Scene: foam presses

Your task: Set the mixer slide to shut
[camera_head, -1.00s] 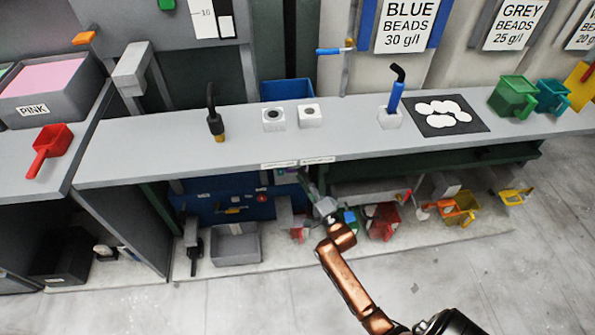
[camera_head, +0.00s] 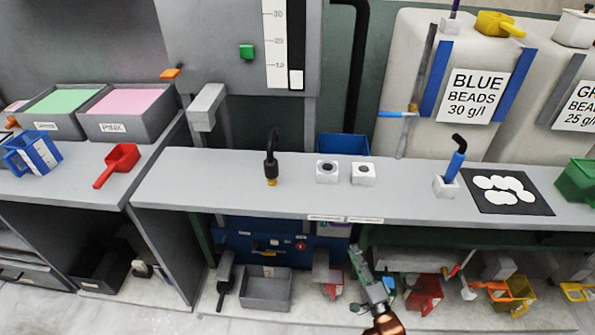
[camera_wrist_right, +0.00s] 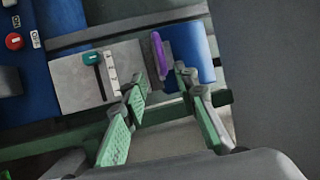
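My right gripper (camera_head: 357,252) is at the front of the counter, just below its edge. In the right wrist view its two green-padded fingers (camera_wrist_right: 162,78) are apart, with nothing held between them. A purple upright handle (camera_wrist_right: 159,54) stands beyond the gap between the fingertips, beside a blue panel (camera_wrist_right: 203,54). I cannot read which of these is the mixer slide. My left gripper is not in view.
The grey counter (camera_head: 215,185) overhangs the blue control panel (camera_head: 285,248). A red button (camera_wrist_right: 14,41) sits at the wrist view's upper left. A grey bin (camera_head: 266,290) and red scoop (camera_head: 426,294) stand below. A large grey surface (camera_wrist_right: 265,70) fills the wrist view's right side.

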